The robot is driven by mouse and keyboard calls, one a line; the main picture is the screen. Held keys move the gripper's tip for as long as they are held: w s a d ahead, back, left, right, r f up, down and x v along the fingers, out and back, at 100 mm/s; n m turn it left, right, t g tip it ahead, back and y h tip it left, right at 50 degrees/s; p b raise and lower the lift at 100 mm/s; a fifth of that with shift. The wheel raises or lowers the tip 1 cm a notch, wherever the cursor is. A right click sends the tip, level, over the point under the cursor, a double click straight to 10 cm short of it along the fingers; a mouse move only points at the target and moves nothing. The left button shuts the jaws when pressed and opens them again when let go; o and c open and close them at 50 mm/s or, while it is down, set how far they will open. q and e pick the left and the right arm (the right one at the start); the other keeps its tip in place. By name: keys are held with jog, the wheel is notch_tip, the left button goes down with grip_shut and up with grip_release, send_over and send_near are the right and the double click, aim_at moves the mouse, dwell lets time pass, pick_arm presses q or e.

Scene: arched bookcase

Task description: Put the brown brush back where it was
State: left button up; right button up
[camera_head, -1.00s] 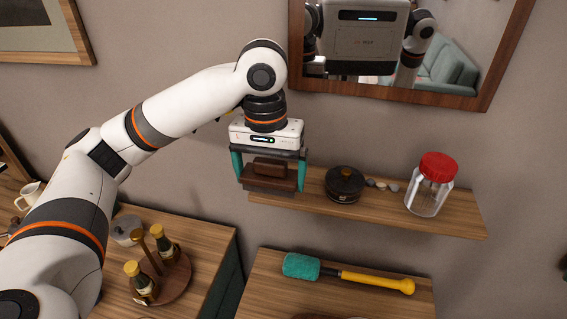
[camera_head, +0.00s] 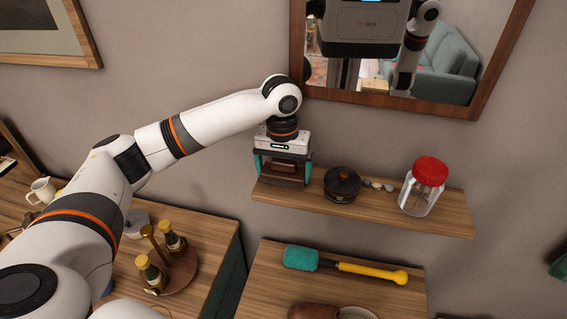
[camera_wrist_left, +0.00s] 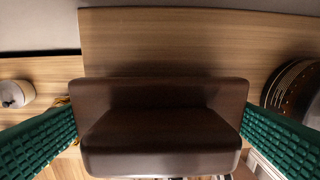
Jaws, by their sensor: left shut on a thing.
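The brown brush (camera_head: 283,179) is in my left gripper (camera_head: 282,172), between its green fingers, at the left end of the wall shelf (camera_head: 390,210). The left gripper is shut on it and points down. In the left wrist view the brush (camera_wrist_left: 160,140) shows its dark brown body and raised grip from above, lying across between the fingers. The shelf's bare wood (camera_wrist_left: 180,45) shows behind it. I cannot tell whether the brush's underside touches the shelf. My right gripper does not show.
On the shelf stand a dark round pot (camera_head: 342,184) close to the right of the gripper, small stones (camera_head: 377,185) and a red-lidded jar (camera_head: 424,188). A mirror (camera_head: 488,85) hangs above. Below are a teal-headed duster (camera_head: 301,258) and, left, bottles (camera_head: 152,273) on a stand.

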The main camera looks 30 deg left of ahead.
aim_at(284, 161)
pick_arm(q)
jog(key=shift+f, duration=0.1)
jog(key=o, duration=0.8)
jog(key=shift+f, duration=0.15)
jog(key=shift+r, duration=0.25)
jog(key=shift+r+b, duration=0.3)
jog(key=shift+b, duration=0.1)
notch_tip(284, 161, up, 5)
jog(key=shift+r+b, duration=0.1)
jog(key=shift+b, duration=0.95)
notch_tip(284, 161, up, 5)
jog(key=shift+w+a+f, duration=0.1)
jog(key=shift+a+r, duration=0.1)
jog(key=shift+r, duration=0.55)
